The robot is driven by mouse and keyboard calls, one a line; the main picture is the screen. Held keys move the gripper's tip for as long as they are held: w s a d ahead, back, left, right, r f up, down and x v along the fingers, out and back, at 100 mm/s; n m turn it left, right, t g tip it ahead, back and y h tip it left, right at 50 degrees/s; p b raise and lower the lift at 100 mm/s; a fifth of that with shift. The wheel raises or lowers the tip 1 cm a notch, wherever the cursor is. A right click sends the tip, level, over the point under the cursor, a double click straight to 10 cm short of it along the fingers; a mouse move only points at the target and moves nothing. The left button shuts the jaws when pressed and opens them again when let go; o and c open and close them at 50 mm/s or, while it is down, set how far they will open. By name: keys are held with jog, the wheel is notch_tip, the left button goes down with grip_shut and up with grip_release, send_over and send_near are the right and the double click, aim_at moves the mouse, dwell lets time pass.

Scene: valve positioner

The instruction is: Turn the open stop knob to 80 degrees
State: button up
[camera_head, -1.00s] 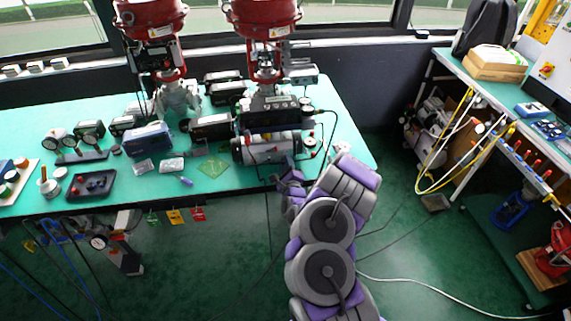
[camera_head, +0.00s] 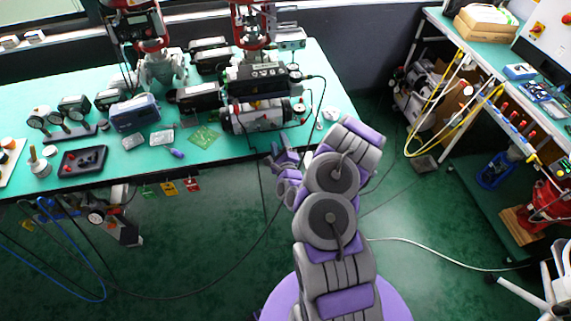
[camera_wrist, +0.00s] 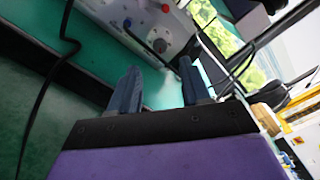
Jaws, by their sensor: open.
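The valve positioner unit (camera_head: 258,116), a grey and black cylinder assembly, sits on the green bench near its front right. In the wrist view its pale end panel (camera_wrist: 140,28) carries a dark round knob (camera_wrist: 160,45), a small red knob (camera_wrist: 166,7) and a small blue one (camera_wrist: 127,22). Which of these is the open stop knob I cannot tell; no label is readable. My gripper (camera_head: 285,150) is at the bench's front edge, just below the unit in the head view. In the wrist view my gripper (camera_wrist: 159,86) is open and empty, its fingers apart from the panel.
The green bench (camera_head: 230,155) holds a blue box (camera_head: 135,113), a green circuit board (camera_head: 204,136) and a black tray (camera_head: 83,161). A black cable (camera_wrist: 58,60) hangs left of my fingers in the wrist view. A side bench stands right, with open floor between.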

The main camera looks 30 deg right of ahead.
jog(key=p+v, duration=0.2)
jog(key=v, duration=0.9)
jog(key=shift+p, duration=0.35)
jog(key=shift+f, duration=0.1)
jog(key=w+a+r+n+g+y, duration=0.2)
jog(key=a+n+g+y, duration=0.3)
jog(key=n, duration=0.4)
jog(key=w+a+r+n+g+y, duration=0.2)
jog(key=a+r+n+g+y, duration=0.15)
jog(key=a+n, duration=0.55)
jog(key=s+r+n+g+h, duration=0.1)
jog(key=s+r+n+g, duration=0.2)
jog(key=s+r, duration=0.5)
jog(key=s+r+n+g+h, duration=0.1)
jog(key=s+r+n+g, duration=0.3)
jog(key=s, duration=1.2)
jog(key=s+r+n+g+h, duration=0.1)
jog(key=s+r+n+g, duration=0.2)
jog(key=s+r, duration=0.9)
jog(key=shift+s+a+n+g, duration=0.15)
jog(key=shift+a+n+g, duration=0.15)
jog(key=shift+a+g, duration=0.05)
